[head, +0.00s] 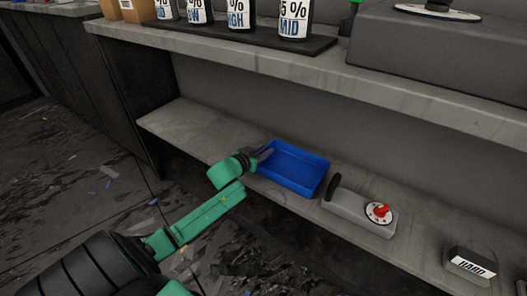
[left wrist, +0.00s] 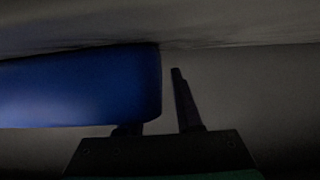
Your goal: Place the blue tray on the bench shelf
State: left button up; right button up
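The blue tray (head: 297,172) sits on the lower bench shelf (head: 190,130), close to the shelf's front edge. In the left wrist view, the tray (left wrist: 80,88) fills the left side. My left gripper (head: 264,154) is at the tray's left end. Its fingers (left wrist: 158,105) stand apart, so it looks open. One finger is mostly hidden behind the tray and the other is outside the tray's end, with a narrow gap between them and no visible grip. My right gripper is in neither view.
A grey block with a red knob (head: 378,211) stands just right of the tray. Labelled bottles (head: 238,14) stand on the upper bench top (head: 300,62), which overhangs the shelf. The shelf left of the tray is clear.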

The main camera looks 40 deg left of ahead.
pick_arm(q)
jog(key=shift+r, duration=0.15)
jog(key=p+v, duration=0.3)
jog(key=v, duration=0.4)
jog(key=shift+r, duration=0.1)
jog(key=p+v, duration=0.2)
jog(key=v, duration=0.1)
jog(key=shift+s+r, duration=0.1)
jog(key=shift+s, duration=0.25)
jog(key=shift+s+r, duration=0.1)
jog(key=shift+s, duration=0.5)
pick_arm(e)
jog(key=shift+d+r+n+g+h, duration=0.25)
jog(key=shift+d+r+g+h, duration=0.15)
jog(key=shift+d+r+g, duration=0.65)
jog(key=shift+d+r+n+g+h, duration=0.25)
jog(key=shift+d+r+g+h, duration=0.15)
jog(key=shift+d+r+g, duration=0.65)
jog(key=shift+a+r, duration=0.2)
